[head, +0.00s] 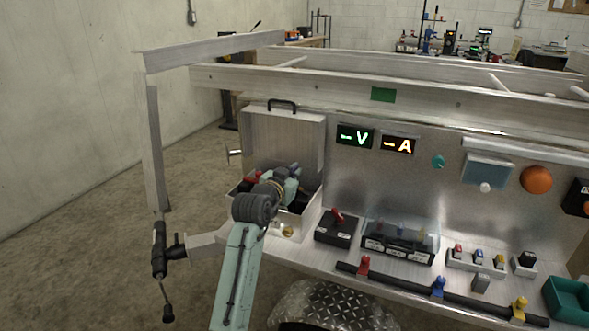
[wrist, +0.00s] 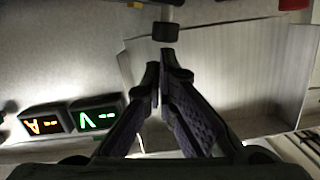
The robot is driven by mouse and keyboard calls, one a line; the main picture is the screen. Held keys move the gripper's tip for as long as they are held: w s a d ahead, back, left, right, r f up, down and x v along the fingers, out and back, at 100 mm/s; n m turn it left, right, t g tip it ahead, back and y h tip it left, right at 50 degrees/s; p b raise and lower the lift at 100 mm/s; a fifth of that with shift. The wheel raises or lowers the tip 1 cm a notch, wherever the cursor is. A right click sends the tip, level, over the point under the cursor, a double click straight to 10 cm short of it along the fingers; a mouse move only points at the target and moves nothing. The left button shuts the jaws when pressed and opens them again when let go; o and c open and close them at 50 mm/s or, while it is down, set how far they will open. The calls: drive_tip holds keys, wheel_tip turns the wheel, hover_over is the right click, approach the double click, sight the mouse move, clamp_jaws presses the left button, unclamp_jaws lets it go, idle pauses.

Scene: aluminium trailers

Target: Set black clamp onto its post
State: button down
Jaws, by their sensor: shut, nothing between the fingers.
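My gripper (wrist: 163,78) has its two dark fingers together and empty in the wrist view. Just beyond the fingertips is a short black collar on a pale stem (wrist: 165,31); I cannot tell whether it is the black clamp or its post. In the head view my arm reaches over the open metal box, and the fingertips are hidden there. A black-topped piece on a small block (head: 525,263) stands at the right of the shelf, perhaps a black terminal post. I cannot pick out the black clamp with certainty.
The metal box (head: 284,143) has its lid raised. A black block with a red lever (head: 338,228) and a clear-covered case (head: 400,243) stand to its right. Red, blue and yellow clamps sit along a black bar (head: 400,277). A green tray (head: 567,300) is at far right.

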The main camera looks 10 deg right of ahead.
drive_tip(key=shift+w+a+f+n+g+h+b, duration=0.15)
drive_tip(key=shift+w+a+f+n, duration=0.2)
drive_tip(key=shift+n, duration=0.3)
drive_tip(key=shift+w+a+f+n+g+h+b, duration=0.15)
drive_tip(key=shift+w+a+f+n, duration=0.1)
drive_tip(key=shift+a+n, duration=0.3)
drive_tip(key=shift+d, duration=0.1)
